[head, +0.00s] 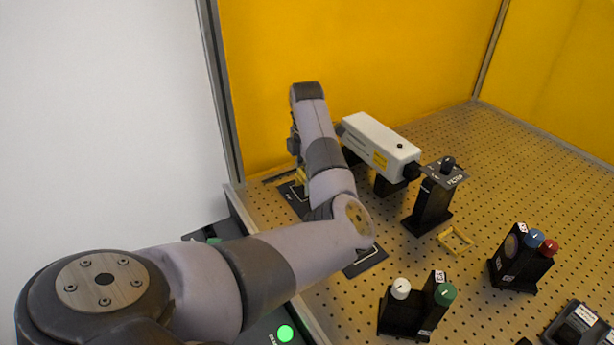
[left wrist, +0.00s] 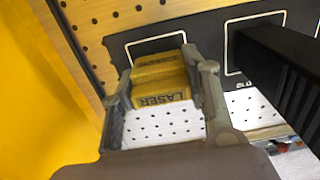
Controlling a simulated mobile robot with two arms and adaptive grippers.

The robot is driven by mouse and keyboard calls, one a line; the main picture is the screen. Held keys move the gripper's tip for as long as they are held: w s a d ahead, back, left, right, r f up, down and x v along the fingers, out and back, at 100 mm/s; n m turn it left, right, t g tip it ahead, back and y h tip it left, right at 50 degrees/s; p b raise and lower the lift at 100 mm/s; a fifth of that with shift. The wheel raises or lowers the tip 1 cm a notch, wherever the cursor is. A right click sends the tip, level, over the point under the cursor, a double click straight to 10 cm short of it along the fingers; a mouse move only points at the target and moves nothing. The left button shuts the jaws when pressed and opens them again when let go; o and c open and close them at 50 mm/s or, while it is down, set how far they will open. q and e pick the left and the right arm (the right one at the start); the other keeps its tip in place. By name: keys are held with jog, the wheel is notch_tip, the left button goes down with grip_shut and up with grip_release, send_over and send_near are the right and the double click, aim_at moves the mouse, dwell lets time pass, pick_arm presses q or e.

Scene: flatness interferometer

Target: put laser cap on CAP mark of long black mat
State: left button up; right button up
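The yellow laser cap (left wrist: 162,85), marked LASER, sits between the two fingers of my left gripper (left wrist: 165,92) in the left wrist view. Both fingers appear to touch its sides. The cap is over or on a white-outlined square of the long black mat (left wrist: 200,27); I cannot tell whether it rests there. In the head view, the cap (head: 301,175) shows as a small yellow patch beside my arm, at the far end of the mat (head: 291,201). My left gripper (head: 298,165) is mostly hidden there. The CAP lettering is not readable. My right gripper is out of view.
The white laser housing (head: 380,142) stands right of my left arm, with a black post mount (head: 430,203) before it. A yellow frame (head: 455,240) lies on the perforated board. Black holders with coloured knobs (head: 520,262) (head: 415,308) stand nearer. A yellow wall (head: 350,50) is behind.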

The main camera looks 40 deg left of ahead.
pick_arm(q)
jog(key=o, duration=0.5)
jog(key=shift+r+p, duration=2)
jog(key=shift+r, duration=1.5)
